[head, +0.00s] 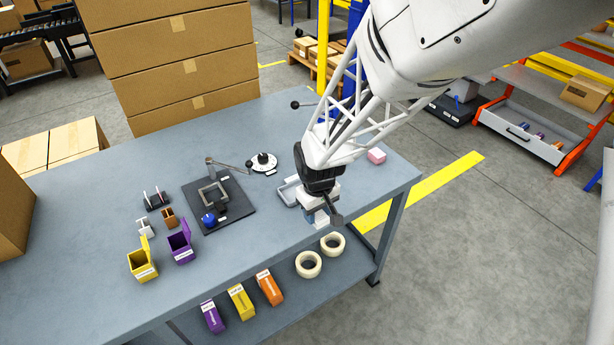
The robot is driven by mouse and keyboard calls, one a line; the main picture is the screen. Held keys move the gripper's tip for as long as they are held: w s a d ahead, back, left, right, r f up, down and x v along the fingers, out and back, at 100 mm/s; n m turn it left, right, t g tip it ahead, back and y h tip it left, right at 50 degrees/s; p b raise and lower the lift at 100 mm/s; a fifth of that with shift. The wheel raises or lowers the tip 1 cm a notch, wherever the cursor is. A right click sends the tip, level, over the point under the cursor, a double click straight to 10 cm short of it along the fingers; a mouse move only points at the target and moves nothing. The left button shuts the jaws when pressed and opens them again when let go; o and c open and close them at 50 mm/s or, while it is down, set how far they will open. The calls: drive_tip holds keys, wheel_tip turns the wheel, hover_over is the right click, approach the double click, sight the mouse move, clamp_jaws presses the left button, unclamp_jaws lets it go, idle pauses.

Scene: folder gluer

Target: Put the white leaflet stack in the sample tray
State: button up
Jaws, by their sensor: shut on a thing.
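My gripper (319,212) is over the right part of the grey-blue table, near its front edge, pointing down. It is shut on a small whitish block that looks like the white leaflet stack (321,222); the fingers and wrist hide much of it. A shallow light-grey tray (284,193), which looks like the sample tray, lies just left of and behind the gripper. My arm hides its right part, so I cannot see all of its inside.
A pink block (376,156) lies right of my arm. A black plate with a fixture (238,210) and a white dial (263,162) stand to the left. Yellow (143,264) and purple (181,246) open boxes are farther left. Tape rolls (308,264) lie on the lower shelf.

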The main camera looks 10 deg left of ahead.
drive_tip(key=w+a, duration=0.2)
drive_tip(key=w, duration=0.2)
drive_tip(key=w+a+f, duration=0.1)
drive_tip(key=w+a, duration=0.2)
drive_tip(key=w, duration=0.2)
drive_tip(key=w+a, duration=0.2)
drive_tip(key=w, duration=0.3)
drive_tip(key=shift+a+f, duration=0.25)
drive_tip(key=shift+a, duration=0.1)
drive_tip(key=shift+f, duration=1.75)
drive_tip(key=shift+f, duration=0.1)
drive_tip(key=o, duration=0.9)
wheel_tip(320, 180, up, 12)
